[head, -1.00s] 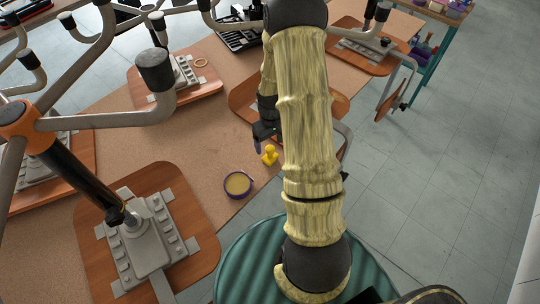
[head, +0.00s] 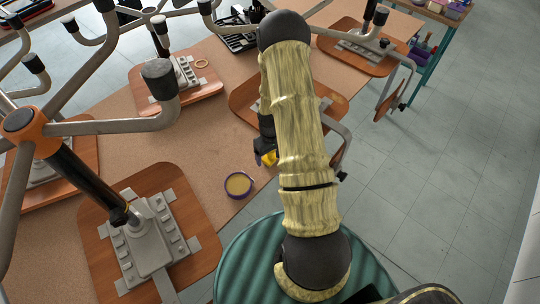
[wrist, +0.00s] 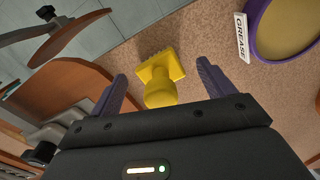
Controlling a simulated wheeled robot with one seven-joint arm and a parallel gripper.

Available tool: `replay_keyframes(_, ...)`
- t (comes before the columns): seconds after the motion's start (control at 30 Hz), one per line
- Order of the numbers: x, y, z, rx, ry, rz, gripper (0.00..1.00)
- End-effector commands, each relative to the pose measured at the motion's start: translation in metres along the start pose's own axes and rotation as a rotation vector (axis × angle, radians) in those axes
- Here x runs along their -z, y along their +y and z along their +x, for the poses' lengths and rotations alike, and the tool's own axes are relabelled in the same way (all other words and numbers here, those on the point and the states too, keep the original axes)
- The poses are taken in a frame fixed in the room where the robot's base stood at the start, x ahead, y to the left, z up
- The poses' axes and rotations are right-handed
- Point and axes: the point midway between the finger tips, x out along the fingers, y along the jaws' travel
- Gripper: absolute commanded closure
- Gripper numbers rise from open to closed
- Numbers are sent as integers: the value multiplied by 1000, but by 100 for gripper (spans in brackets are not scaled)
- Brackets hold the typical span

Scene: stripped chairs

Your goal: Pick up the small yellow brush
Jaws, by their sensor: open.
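The small yellow brush (wrist: 163,78) lies on the tan tabletop, with its rounded handle end toward my gripper and its toothed edge away. In the head view the yellow brush (head: 270,159) is partly hidden by my arm. My gripper (wrist: 162,82) is open, its purple fingers on either side of the brush, with gaps on both sides. In the head view my gripper (head: 258,158) shows only in part beside the brush. I cannot tell the height of the fingers above the table.
A round purple tin (head: 238,186), labelled GREASE in the wrist view (wrist: 285,25), stands close by on the table. Stripped wooden chair parts with metal bases (head: 150,240) lie around it. A green ribbed round surface (head: 245,265) is at the front. Bare tabletop (head: 200,140) lies left of the brush.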

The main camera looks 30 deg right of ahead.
Motion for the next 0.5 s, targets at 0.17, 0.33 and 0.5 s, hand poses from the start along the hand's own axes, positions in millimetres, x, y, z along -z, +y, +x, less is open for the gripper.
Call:
replay_keyframes(0.17, 0, 0, 12, 0, 0, -1, 19)
replay_keyframes(0.33, 0, 0, 13, -1, 1, -1, 19)
replay_keyframes(0.5, 0, 0, 13, 0, 0, -1, 19)
